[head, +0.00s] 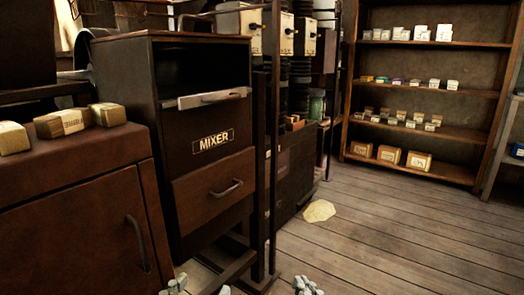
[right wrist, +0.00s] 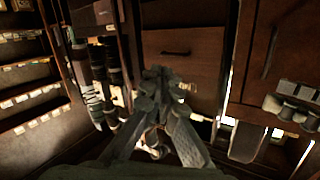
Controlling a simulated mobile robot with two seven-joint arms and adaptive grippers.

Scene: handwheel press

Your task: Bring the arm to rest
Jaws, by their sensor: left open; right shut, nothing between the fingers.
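My left gripper (head: 174,285) shows at the bottom edge of the head view, in front of the dark cabinet marked MIXER; only its top part is in the picture. My right gripper (head: 307,286) is at the bottom edge too, further right, over the wooden floor, and mostly cut off. In the right wrist view the right gripper (right wrist: 162,78) has its fingers together with nothing between them. It appears in front of a brown drawer front (right wrist: 182,52), and I see no contact with it. The left gripper appears apart from the furniture, holding nothing that I can see.
The MIXER cabinet (head: 212,165) has a drawer with a handle and a raised, open upper compartment. A brown cabinet (head: 75,185) at left carries several boxes (head: 60,122). A shelf (head: 425,95) stands at the back.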

